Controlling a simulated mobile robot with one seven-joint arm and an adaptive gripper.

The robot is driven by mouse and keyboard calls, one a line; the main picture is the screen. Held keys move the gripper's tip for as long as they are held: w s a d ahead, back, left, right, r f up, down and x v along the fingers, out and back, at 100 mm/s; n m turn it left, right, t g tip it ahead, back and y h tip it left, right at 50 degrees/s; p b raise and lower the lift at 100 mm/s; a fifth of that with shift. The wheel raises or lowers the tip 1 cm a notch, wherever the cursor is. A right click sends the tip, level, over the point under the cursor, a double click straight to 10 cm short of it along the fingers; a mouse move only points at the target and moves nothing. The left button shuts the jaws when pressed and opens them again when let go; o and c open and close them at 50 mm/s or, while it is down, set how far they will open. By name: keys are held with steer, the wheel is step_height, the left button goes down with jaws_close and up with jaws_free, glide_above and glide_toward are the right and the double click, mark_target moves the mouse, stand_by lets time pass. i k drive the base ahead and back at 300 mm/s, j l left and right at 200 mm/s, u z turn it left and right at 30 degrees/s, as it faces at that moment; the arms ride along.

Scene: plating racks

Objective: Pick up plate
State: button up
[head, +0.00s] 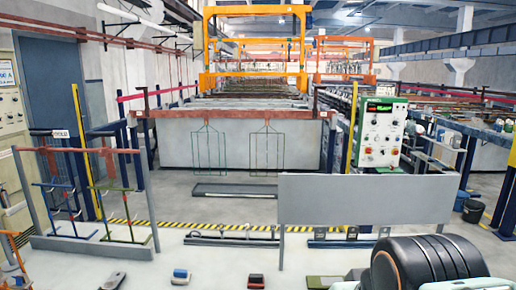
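No thing in the head view is clearly the plate. A flat green piece (323,282) lies at the bottom edge of the pale surface, partly cut off by the frame. To its left are a small dark red block (256,281), a small blue and white block (181,277) and a flat dark and grey piece (112,281). They lie apart from each other. A black, ribbed, rounded part of my arm fills the lower right corner and hides what is behind it. My gripper's fingers do not show.
A wide grey panel (365,200) stands upright at centre right. A rack with coloured bars (93,205) stands at left. Behind are a large grey tank (185,145), orange gantries (208,50) and a control box (379,132). The front pale surface (215,262) is mostly clear.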

mark_target(384, 235)
steer(key=l+z, duration=0.1)
steer(key=z, duration=0.75)
steer(key=l+z, duration=0.15)
steer(key=z, duration=0.3)
steer(key=i+l+z, duration=0.1)
steer(key=l, duration=0.3)
steer(key=i+l+z, duration=0.15)
steer(key=l, duration=0.2)
steer(key=i+l+z, duration=0.35)
steer(key=l, duration=0.15)
steer(key=i+l+z, duration=0.7)
steer(key=i, duration=0.2)
steer(key=i+u, duration=0.35)
steer(key=i+l+u, duration=0.2)
steer(key=i+u, duration=0.15)
steer(key=i, duration=0.2)
steer(key=i+j+u, duration=0.1)
steer(key=i+u, duration=0.65)
steer(key=u, duration=0.25)
steer(key=i+u, duration=0.95)
steer(key=k+l, duration=0.05)
steer(key=k, duration=0.05)
